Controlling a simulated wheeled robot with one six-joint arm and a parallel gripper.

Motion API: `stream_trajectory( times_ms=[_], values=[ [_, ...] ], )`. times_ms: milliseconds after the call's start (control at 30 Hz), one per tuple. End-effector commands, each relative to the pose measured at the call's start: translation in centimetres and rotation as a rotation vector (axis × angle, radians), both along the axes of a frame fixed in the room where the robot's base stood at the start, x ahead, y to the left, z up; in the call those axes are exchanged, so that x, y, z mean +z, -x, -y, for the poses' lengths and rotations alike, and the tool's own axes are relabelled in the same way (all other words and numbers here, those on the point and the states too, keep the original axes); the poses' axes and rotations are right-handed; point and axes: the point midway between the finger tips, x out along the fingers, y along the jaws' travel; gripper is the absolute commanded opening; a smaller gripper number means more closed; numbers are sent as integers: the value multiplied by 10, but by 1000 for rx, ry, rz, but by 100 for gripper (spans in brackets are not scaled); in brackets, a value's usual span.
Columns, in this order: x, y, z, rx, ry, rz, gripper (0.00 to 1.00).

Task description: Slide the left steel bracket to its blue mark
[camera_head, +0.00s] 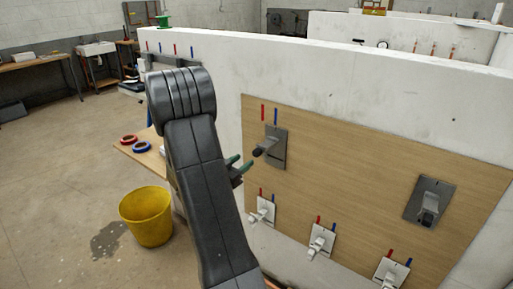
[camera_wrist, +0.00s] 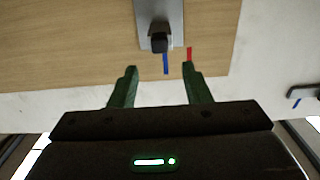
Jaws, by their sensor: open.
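The left steel bracket (camera_head: 277,148) is a grey plate with a dark-tipped arm, on the upper left of the wooden board (camera_head: 345,165). Its blue mark (camera_head: 276,116) and a red mark (camera_head: 263,112) are above it. In the wrist view the bracket (camera_wrist: 173,14) is at the top centre, its dark tip towards me. There the blue mark (camera_wrist: 166,64) lies off the plate's end, within its width. The red mark (camera_wrist: 189,53) is just right of the plate. My gripper (camera_head: 240,163) is open and empty, its green fingers (camera_wrist: 160,78) apart and short of the bracket.
Another steel bracket (camera_head: 430,201) is at the board's right. Several white brackets (camera_head: 321,240) with red and blue marks run along the bottom. A yellow bucket (camera_head: 147,217) stands on the floor left of my arm. A small table (camera_head: 140,157) holds red and blue rings.

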Motion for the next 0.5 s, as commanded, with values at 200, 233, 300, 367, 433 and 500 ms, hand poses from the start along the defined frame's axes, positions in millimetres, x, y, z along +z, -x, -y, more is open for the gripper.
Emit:
stream_trajectory(
  times_ms=[200,233,300,367,433,500],
  values=[
    [2,-40,30,-4,-1,1,44],
    [2,-45,34,-4,-1,1,44],
    [2,-56,42,-3,-1,1,44],
    [2,-64,48,-2,-1,1,44],
    [2,-73,54,-1,-1,1,44],
    [2,-79,58,0,-1,1,44]
  ],
)
